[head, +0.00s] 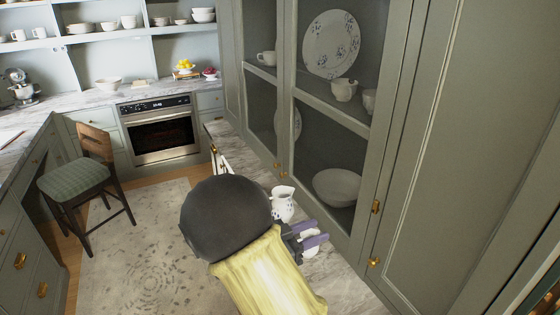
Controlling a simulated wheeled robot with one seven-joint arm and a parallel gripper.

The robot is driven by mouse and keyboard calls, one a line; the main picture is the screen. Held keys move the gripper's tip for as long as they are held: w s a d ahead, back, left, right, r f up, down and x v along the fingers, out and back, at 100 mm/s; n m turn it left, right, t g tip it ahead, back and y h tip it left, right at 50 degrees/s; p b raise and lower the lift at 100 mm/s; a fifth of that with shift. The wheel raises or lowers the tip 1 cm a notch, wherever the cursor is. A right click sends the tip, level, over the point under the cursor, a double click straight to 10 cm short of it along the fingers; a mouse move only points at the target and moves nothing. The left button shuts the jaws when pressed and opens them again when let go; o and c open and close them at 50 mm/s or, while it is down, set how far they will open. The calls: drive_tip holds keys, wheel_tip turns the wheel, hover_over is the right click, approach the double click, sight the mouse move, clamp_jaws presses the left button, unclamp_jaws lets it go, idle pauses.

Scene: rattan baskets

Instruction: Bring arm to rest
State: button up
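My gripper (321,231) is in the lower middle of the head view, over the marble counter (345,288) below the glass-fronted cabinet. Its two purple fingers point right toward the cabinet and stand apart, with no thing clearly held between them. My arm, with a dark rounded part and a yellow part, reaches up from the bottom edge and hides some of the counter. A white pitcher with a dark pattern (284,204) stands just behind the gripper. A small white item (310,250) shows beneath the fingers, mostly hidden; I cannot tell whether they touch it.
The tall cabinet (375,165) rises close on the right, holding plates, cups and a bowl (337,186). A wooden chair (82,180) stands at the left by a counter. The rug (140,250) is open floor. An oven (160,130) and shelves are at the back.

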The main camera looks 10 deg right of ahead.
drive_tip(key=w+d+f+n+t+y, duration=0.1)
drive_tip(key=w+f+n+t+y, duration=0.1)
drive_tip(key=w+n+t+y, duration=0.35)
drive_tip(key=s+f+n+g+y, duration=0.2)
drive_tip(key=s+n+g+y, duration=0.2)
drive_tip(key=s, duration=0.5)
drive_tip(key=s+f+n+g+y, duration=0.2)
drive_tip(key=s+n+g+y, duration=0.2)
drive_tip(key=s+y, duration=0.3)
drive_tip(key=s+g, duration=0.1)
drive_tip(key=s, duration=0.2)
drive_tip(key=shift+s+d+f, duration=0.2)
drive_tip(key=shift+s+d, duration=0.1)
drive_tip(key=shift+y, duration=0.25)
